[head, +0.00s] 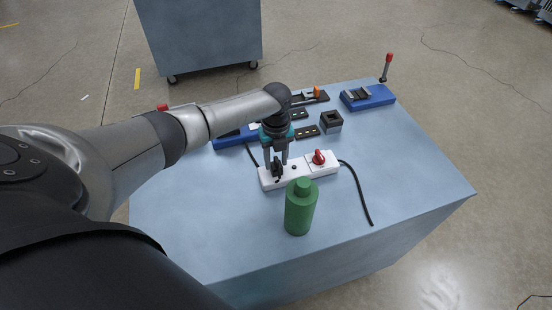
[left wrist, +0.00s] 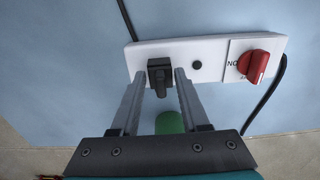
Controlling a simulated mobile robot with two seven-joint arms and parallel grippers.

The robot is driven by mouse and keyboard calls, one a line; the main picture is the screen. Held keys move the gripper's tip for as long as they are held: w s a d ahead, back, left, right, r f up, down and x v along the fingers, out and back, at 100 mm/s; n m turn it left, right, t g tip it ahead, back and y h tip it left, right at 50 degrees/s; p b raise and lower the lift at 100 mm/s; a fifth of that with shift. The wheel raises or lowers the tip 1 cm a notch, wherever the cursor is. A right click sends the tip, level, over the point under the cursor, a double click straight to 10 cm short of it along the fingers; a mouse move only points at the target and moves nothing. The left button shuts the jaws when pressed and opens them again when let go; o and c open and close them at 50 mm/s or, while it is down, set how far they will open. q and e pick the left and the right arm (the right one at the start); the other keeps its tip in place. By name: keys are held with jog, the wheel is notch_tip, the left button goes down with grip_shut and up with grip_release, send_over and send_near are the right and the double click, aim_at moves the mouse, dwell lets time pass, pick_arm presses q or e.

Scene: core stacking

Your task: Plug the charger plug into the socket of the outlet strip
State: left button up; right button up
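The white outlet strip (head: 266,184) lies on the blue table; it also shows in the left wrist view (left wrist: 213,52). The black charger plug (left wrist: 160,72) stands at the strip's left part, and in the head view the plug (head: 277,172) is partly covered by the fingers. My left gripper (head: 277,165) points down over the strip. Its fingertips in the left wrist view (left wrist: 160,78) sit close against both sides of the plug. How deep the plug sits in the socket is hidden. A dark round hole (left wrist: 196,64) shows right of it. My right gripper is not in view.
A red knob (head: 319,157) sits on the strip's right part. A green bottle (head: 300,208) stands just in front. Dark cords (head: 361,193) run from the strip's ends. A dark block (head: 331,122) and blue fixtures (head: 372,101) are behind. The table's front left is clear.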

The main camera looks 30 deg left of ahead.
aim_at(276, 159)
pick_arm(q)
jog(key=o, duration=0.4)
jog(key=shift+c, duration=0.2)
notch_tip(276, 159, up, 15)
jog(key=shift+r+p, duration=0.15)
jog(key=shift+p, duration=0.15)
dwell(0.5)
